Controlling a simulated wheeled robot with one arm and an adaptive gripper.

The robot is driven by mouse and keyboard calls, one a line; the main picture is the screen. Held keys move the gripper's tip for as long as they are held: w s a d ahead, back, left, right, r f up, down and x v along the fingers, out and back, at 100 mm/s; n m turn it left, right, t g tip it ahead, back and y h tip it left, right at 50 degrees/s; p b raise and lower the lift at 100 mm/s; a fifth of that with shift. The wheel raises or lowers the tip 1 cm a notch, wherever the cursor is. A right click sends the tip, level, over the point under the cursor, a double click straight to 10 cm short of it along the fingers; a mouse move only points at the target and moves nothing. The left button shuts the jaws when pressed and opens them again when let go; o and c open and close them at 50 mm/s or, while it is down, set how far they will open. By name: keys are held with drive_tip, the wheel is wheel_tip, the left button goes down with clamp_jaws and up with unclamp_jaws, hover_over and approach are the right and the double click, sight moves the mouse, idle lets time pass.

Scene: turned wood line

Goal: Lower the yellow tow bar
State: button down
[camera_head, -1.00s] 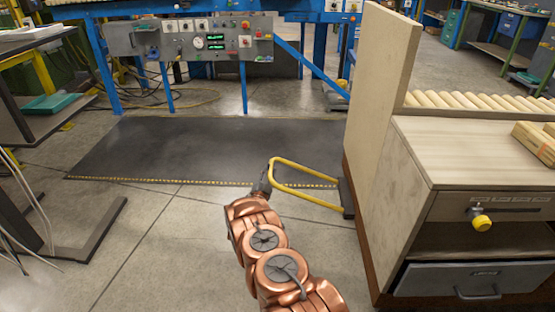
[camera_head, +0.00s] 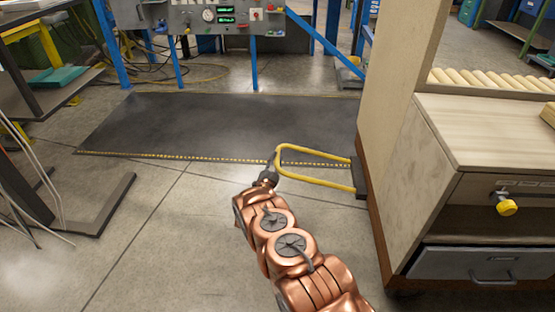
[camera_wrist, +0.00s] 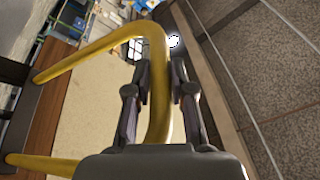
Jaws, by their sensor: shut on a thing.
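The yellow tow bar (camera_head: 318,183) is a U-shaped tube that sticks out to the left from a dark bracket (camera_head: 360,178) low on the side of the wooden cabinet. It stands out roughly level, above the floor. My gripper (camera_head: 275,163) is at its outer end, at the left. In the wrist view the tow bar (camera_wrist: 160,95) passes between the two fingers of my gripper (camera_wrist: 160,85), which are shut around its end tube. The exact finger contact is partly hidden by the bar.
The wooden cabinet (camera_head: 440,170) stands to the right, with a yellow knob (camera_head: 506,205) and a grey drawer (camera_head: 470,264). A black floor mat (camera_head: 215,125) with a yellow-dotted edge lies beyond my arm. A blue-framed control panel (camera_head: 222,17) is at the back.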

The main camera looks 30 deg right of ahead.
drive_tip(key=c, duration=1.3)
unclamp_jaws()
drive_tip(key=shift+f, duration=0.5)
drive_tip(key=shift+c, duration=0.2)
drive_tip(key=o, duration=0.3)
drive_tip(key=shift+r, duration=0.15)
drive_tip(key=shift+s, duration=0.1)
drive_tip(key=v, duration=1.2)
drive_tip(key=shift+r, duration=0.15)
